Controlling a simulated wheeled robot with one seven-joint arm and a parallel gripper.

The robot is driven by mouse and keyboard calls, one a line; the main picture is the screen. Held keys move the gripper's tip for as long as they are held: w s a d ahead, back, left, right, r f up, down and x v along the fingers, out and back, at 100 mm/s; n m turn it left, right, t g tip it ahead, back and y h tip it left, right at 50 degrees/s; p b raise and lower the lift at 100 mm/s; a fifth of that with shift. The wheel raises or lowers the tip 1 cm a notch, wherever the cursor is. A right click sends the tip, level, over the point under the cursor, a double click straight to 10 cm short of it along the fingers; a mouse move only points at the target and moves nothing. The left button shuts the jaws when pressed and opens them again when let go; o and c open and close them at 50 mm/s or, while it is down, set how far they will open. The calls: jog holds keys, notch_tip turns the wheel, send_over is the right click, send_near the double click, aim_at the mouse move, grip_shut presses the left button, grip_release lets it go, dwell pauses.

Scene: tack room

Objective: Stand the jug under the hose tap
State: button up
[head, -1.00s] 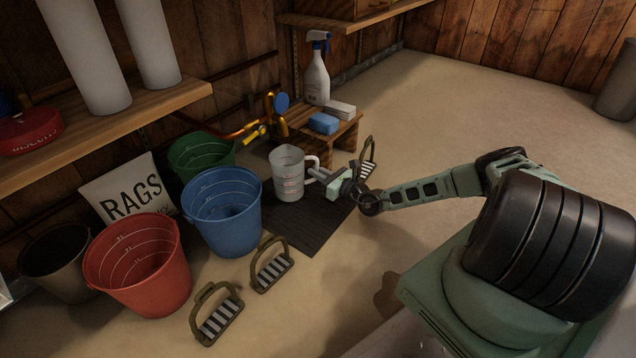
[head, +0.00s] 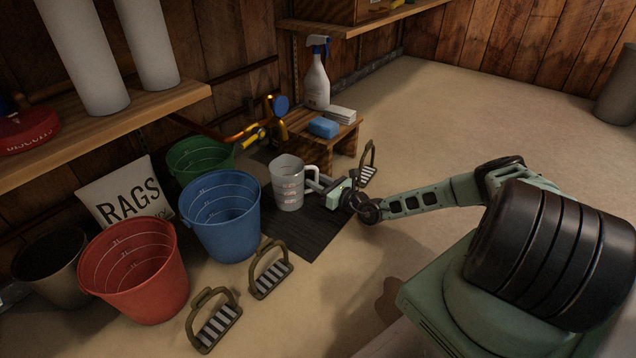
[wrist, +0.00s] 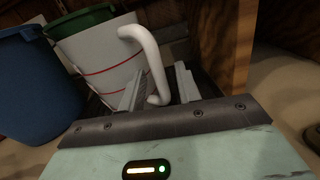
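The jug (head: 287,184) is white and translucent with red marks. It stands upright on the dark ribbed mat (head: 315,232), its handle (wrist: 152,58) turned toward my gripper. My gripper (head: 316,186) is low beside the jug, on its right. In the wrist view, my gripper (wrist: 160,88) has its two fingers apart, one on each side of the lower handle, with small gaps seeming to show. The hose tap (head: 272,116), brass with a blue wheel, is by the wall behind the jug, left of the small wooden stool. The jug is not under its outlet.
A blue bucket (head: 222,215) stands close left of the jug, with green (head: 200,157) and red (head: 133,270) buckets nearby. The wooden stool (head: 345,137) holds a spray bottle and sponge. Stirrups (head: 270,272) lie in front; another (head: 368,165) stands right.

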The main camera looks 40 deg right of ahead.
jog(key=p+v, duration=0.6)
jog(key=v, duration=0.5)
jog(key=shift+s+d+r+p, duration=0.1)
jog(key=shift+s+p, duration=0.25)
jog(key=a+r+n+g+y, duration=0.8)
jog(key=a+r+n+y, duration=0.15)
jog(key=a+n, duration=0.3)
jog(key=s+a+r+n+g+h, duration=0.2)
jog(key=s+a+r+n+g, duration=0.4)
jog(key=a, duration=0.3)
jog(key=s+a+r+n+g+h, duration=0.3)
jog(key=s+a+r+n+g, duration=0.1)
jog(key=a+r+n+g, duration=0.4)
jog(key=s+a+r+n+t+h, duration=0.2)
jog(key=s+r+n+h, duration=0.2)
jog(key=s+r+n, duration=0.3)
jog(key=s+a+r+n+t+h, duration=0.2)
jog(key=s+r+n+h, duration=0.3)
jog(key=s, duration=0.7)
jog(key=shift+r+n+t, duration=0.3)
jog(key=shift+r+n, duration=0.65)
jog(key=shift+n, duration=0.3)
